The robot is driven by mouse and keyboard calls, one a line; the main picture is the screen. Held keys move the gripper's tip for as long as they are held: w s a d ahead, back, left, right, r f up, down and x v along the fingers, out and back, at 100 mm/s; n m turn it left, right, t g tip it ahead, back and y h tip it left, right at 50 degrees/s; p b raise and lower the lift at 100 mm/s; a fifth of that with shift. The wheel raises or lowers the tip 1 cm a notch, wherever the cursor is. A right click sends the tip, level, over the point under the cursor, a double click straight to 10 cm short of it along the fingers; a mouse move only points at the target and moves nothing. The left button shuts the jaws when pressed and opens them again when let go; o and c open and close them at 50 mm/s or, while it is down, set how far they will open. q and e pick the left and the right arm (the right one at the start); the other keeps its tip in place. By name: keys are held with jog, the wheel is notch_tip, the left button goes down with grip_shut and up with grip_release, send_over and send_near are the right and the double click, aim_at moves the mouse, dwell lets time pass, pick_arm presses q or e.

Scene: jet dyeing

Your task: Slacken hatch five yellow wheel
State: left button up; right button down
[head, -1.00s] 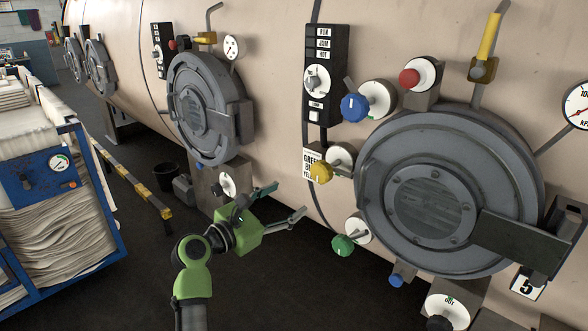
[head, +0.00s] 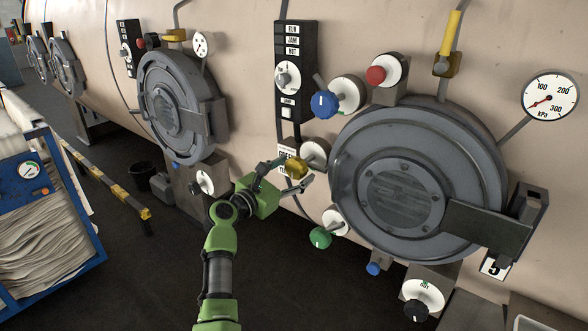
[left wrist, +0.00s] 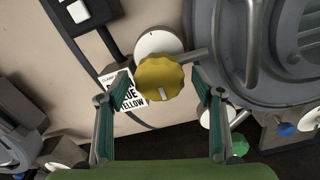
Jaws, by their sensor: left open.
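The yellow wheel (head: 295,168) is a small scalloped knob on a white round dial (head: 315,154), left of the large round hatch (head: 410,185) marked 5. In the left wrist view the yellow wheel (left wrist: 160,78) sits between and just beyond my open fingers, with a pale mark on its face. My left gripper (head: 289,176) is open around the near side of the wheel, and its fingers show on both sides in the left wrist view (left wrist: 160,105). I cannot tell whether they touch it. The right gripper is not in view.
A blue wheel (head: 324,104) is above and a green wheel (head: 320,237) below the yellow one. A red knob (head: 376,75) is above the hatch. A black switch panel (head: 294,75) and a label card (left wrist: 122,92) are close by. Dark floor is open below.

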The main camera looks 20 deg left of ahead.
pick_arm(q)
jog(key=shift+w, duration=0.3)
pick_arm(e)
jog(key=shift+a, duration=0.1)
pick_arm(q)
jog(key=shift+d, duration=0.1)
jog(key=shift+c, duration=0.4)
jog(key=c, duration=1)
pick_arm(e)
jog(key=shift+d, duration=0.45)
pick_arm(q)
jog(key=shift+c, duration=0.2)
